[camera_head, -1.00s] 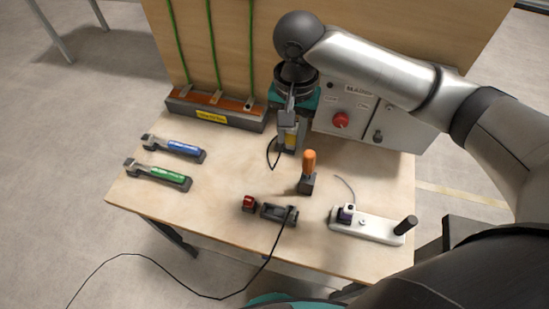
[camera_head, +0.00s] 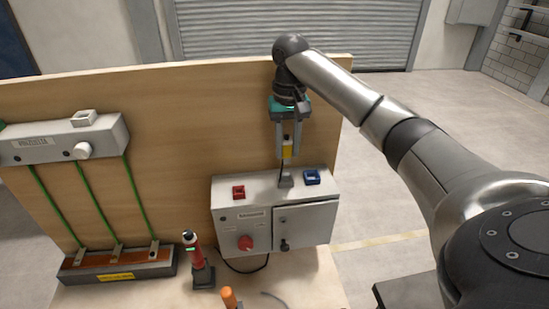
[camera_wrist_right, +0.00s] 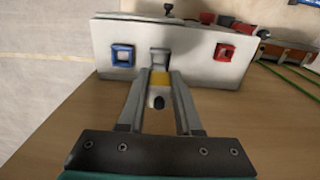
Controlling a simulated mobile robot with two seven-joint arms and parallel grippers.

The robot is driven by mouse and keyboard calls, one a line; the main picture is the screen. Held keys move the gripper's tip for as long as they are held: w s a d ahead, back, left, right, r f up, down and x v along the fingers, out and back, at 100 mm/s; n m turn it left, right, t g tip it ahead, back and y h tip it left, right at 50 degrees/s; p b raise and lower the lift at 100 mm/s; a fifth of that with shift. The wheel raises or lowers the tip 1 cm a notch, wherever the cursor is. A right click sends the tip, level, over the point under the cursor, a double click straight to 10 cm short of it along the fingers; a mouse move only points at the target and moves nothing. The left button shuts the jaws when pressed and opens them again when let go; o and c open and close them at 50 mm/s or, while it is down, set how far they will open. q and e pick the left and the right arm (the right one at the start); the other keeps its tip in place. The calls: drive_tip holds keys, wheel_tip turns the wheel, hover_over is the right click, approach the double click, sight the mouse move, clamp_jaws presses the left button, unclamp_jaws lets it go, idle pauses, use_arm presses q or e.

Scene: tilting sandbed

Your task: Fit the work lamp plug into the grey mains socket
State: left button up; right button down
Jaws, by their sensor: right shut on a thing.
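My right gripper (camera_head: 287,143) points down above the grey switch box, shut on the plug (camera_head: 286,152), which has a yellow band. In the right wrist view the plug (camera_wrist_right: 160,80) sits between the two fingers, its black end toward the camera. The grey mains socket (camera_head: 286,181) is on top of the box, between a red and a blue socket. In the head view the plug is above it with a gap; in the wrist view the grey socket (camera_wrist_right: 159,57) lies just beyond the plug. A thin dark cable hangs below the plug. My left gripper is not in view.
A wooden board (camera_head: 180,130) stands behind. An upright red tool (camera_head: 194,252) and an orange handle (camera_head: 228,297) stand in front.

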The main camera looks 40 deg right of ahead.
sight(287, 158)
idle(0.4)
drive_tip(key=shift+f, duration=2.15)
drive_tip(key=shift+s+a+f, duration=0.1)
drive_tip(key=shift+s+f, duration=0.05)
drive_tip(key=shift+f, duration=1.25)
drive_tip(key=shift+c, duration=0.2)
unclamp_jaws()
drive_tip(key=shift+r, duration=0.2)
drive_tip(key=shift+r, duration=3.9)
